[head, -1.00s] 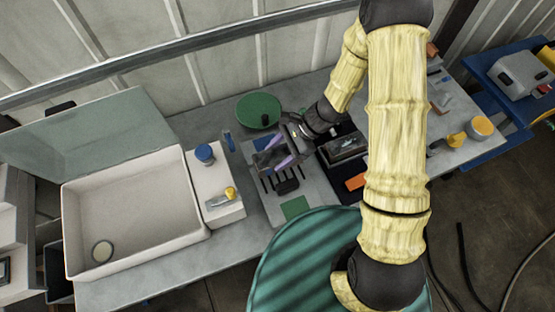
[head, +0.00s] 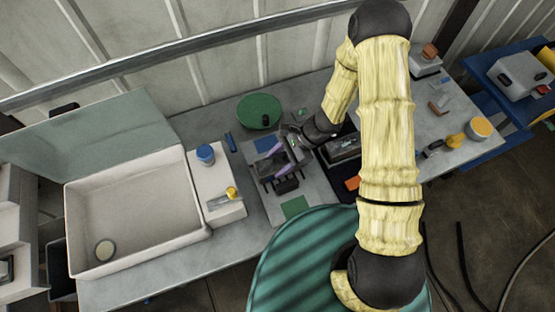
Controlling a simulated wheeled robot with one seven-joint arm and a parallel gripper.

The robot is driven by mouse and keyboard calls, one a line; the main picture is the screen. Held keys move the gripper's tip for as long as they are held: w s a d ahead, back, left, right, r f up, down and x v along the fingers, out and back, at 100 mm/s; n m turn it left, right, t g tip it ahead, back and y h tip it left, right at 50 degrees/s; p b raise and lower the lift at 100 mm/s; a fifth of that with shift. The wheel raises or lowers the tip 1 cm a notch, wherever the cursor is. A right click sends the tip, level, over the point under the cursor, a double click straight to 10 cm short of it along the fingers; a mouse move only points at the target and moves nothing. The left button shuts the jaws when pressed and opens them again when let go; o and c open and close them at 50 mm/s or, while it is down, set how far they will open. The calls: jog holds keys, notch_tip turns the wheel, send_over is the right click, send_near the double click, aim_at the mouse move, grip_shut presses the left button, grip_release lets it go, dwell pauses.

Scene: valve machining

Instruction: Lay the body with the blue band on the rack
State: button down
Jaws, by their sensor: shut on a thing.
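My gripper (head: 279,164), with purple fingers, is low over the grey board (head: 318,203) in the middle of the bench. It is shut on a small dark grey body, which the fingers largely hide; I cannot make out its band. A dark rack with slots (head: 287,186) stands on the board, directly below the gripper in the picture. I cannot tell whether the held body touches it. A blue patch (head: 265,143) lies on the board just behind the fingers.
A green round dish (head: 258,110) is behind the board, and a blue bar (head: 230,142) lies left of it. A white block with a blue-capped jar (head: 205,154) and a large open white bin (head: 135,215) stand at left. A black tray (head: 343,147) is right.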

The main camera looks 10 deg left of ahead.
jog(key=c, duration=0.5)
grip_release()
jog(key=b+v, duration=0.3)
jog(key=v, duration=0.9)
jog(key=s+d+r+n+t+h, duration=0.2)
jog(key=d+r+n, duration=0.2)
jog(key=d, duration=0.1)
jog(key=s+d+r+n+t+h, duration=0.2)
jog(key=d+r+n+h, duration=0.1)
jog(key=d+r+n, duration=0.1)
jog(key=s+d+r+n+t+h, duration=0.1)
jog(key=d+r+n+t+h, duration=0.1)
jog(key=d+r+n+t, duration=0.1)
jog(key=shift+s+d+r+n+h, duration=0.2)
jog(key=shift+d+r, duration=0.2)
jog(key=shift+d, duration=0.25)
jog(key=shift+s+d+r+n+h, duration=0.2)
jog(key=shift+d+r, duration=0.2)
jog(key=shift+d, duration=0.3)
